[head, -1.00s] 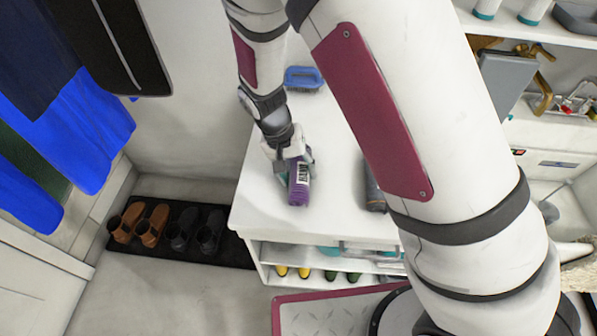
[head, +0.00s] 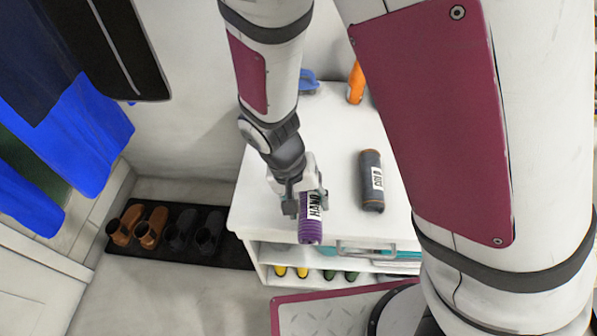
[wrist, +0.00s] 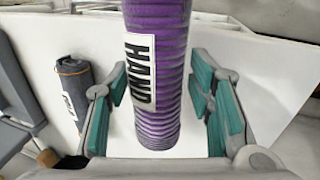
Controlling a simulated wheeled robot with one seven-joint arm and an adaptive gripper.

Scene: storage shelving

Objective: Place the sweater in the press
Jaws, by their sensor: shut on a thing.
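My gripper (head: 306,198) is shut on a purple ribbed roll (head: 311,230) with a white label reading "HAND". The roll looks like rolled knitwear, perhaps the sweater. It hangs near the front edge of the white cabinet top in the head view; its height above the top is unclear. In the wrist view the roll (wrist: 178,75) stands between the teal finger pads of my gripper (wrist: 160,82). A dark grey roll (head: 373,198), labelled "COLD", lies on the cabinet top to the right and shows in the wrist view (wrist: 76,82). I cannot identify a press.
The white cabinet (head: 262,215) has open shelves below with yellow and green footwear. An orange bottle (head: 355,84) and a blue object (head: 309,80) are at its back. Shoes stand on a black mat (head: 231,250) to the left. Blue garments (head: 80,140) hang at far left.

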